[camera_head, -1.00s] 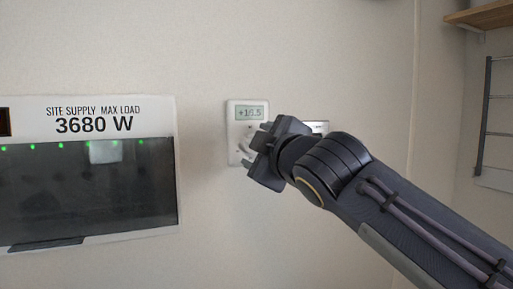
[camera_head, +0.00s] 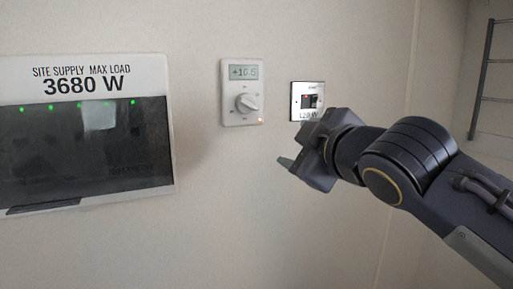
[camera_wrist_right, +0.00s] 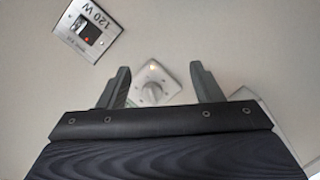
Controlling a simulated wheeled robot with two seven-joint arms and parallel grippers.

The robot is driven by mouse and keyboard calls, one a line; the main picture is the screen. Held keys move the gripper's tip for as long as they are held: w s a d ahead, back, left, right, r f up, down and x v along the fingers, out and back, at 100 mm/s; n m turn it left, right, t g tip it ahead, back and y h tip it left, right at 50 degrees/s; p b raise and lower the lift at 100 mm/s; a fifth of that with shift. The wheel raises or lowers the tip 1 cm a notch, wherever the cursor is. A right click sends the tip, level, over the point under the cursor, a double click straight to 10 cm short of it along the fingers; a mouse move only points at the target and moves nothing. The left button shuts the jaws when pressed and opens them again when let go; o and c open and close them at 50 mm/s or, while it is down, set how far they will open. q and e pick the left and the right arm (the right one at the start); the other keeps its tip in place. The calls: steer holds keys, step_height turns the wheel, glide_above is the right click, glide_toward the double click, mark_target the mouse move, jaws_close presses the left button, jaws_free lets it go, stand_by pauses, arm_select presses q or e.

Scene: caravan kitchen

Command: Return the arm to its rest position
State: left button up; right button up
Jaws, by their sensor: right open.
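My right gripper (camera_head: 300,150) is open and empty, in front of the wall, below and right of the thermostat. In the right wrist view its two fingers (camera_wrist_right: 160,84) stand apart with the thermostat dial (camera_wrist_right: 152,92) showing between them, farther off. The white thermostat (camera_head: 241,92) has a small display reading about +16.5, a round knob and a lit orange lamp at its lower right. My right arm (camera_head: 410,165) reaches in from the right side. My left gripper is not in view.
A metal switch plate (camera_head: 307,100) marked 120 W is right of the thermostat, partly behind my gripper. A supply panel (camera_head: 85,135) reading 3680 W with green lights is on the left. A wire rack (camera_head: 483,75) hangs at the far right. The wall below the thermostat is clear.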

steer(key=s+d+f+m+g+h+p, duration=0.2)
steer(key=s+d+f+m+g, duration=0.15)
steer(key=s+d+f, duration=0.35)
steer(key=s+d+f+m+g+h+p, duration=0.1)
steer(key=s+d+f+m+g+p, duration=0.15)
steer(key=d+f+m, duration=0.55)
steer(key=s+a+f+m+g+p, duration=0.1)
steer(key=s+f+m, duration=0.1)
steer(key=s+f, duration=0.5)
steer(key=s+a+f+m+g+y+p, duration=0.1)
steer(key=s+f+m+g+p, duration=0.1)
steer(key=s+f, duration=0.5)
steer(key=shift+a+f+g+y, duration=0.3)
steer(key=shift+f, duration=0.25)
